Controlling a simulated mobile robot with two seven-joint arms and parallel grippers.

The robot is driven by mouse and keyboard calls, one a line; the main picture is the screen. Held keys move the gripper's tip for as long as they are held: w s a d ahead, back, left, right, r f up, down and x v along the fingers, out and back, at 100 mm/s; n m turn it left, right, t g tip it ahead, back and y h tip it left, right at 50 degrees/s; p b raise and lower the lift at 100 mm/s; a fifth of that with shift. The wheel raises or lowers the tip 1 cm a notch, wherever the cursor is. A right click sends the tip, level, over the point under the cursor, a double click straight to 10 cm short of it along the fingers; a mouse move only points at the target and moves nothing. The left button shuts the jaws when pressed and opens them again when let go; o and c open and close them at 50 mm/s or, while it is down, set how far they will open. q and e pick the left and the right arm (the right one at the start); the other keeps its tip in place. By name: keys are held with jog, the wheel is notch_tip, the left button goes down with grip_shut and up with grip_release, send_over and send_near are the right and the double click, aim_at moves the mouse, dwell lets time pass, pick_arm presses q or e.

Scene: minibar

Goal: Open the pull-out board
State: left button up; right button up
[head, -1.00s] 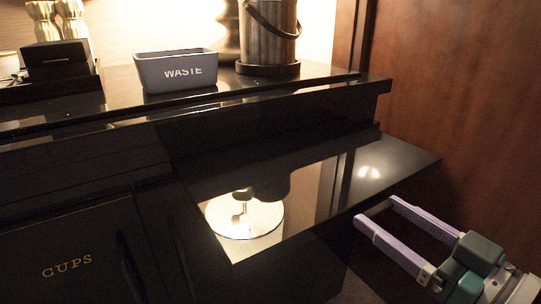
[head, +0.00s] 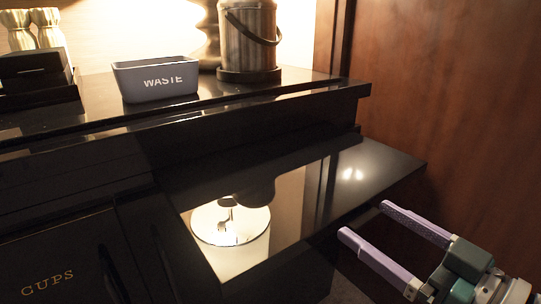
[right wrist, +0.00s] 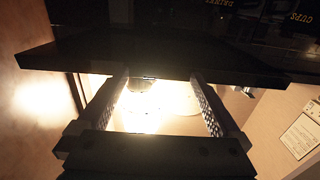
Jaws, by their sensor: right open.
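The pull-out board (head: 345,190) is a glossy black slab that sticks out from the cabinet below its counter top. It mirrors a lit round shape and a warm glow. In the right wrist view the board (right wrist: 150,52) is a dark slab across the upper middle. My right gripper (head: 362,219) is open and empty, its two pale purple fingers pointing at the board's outer edge. In the right wrist view the gripper's fingertips (right wrist: 159,77) come up close to that edge; I cannot tell whether they touch it. My left gripper is not in view.
On the counter (head: 300,94) stand a grey waste bin (head: 158,82), a ribbed ice bucket (head: 248,42) and a dark box (head: 36,75). A cabinet door marked CUPS (head: 60,262) is at lower left. A brown wood wall (head: 460,110) stands close on the right.

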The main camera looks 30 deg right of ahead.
jog(key=s, duration=1)
jog(key=shift+d+p, duration=0.35)
jog(key=shift+d, duration=0.05)
jog(key=w+a+r+g+h+p, duration=0.1)
jog(key=w+a+r+g+p, duration=0.55)
jog(key=r+p, duration=0.6)
jog(key=s+a+r+n+g+p, duration=0.1)
jog(key=s+a+r+g+p, duration=0.25)
jog(key=r+p, duration=0.3)
jog(key=s+a+r+g+p, duration=0.2)
jog(key=s+r+g+p, duration=0.3)
jog(key=p, duration=0.3)
notch_tip(320, 180, up, 37)
jog(key=p, duration=3.6)
jog(key=shift+s+t, duration=0.15)
jog(key=shift+t, duration=0.15)
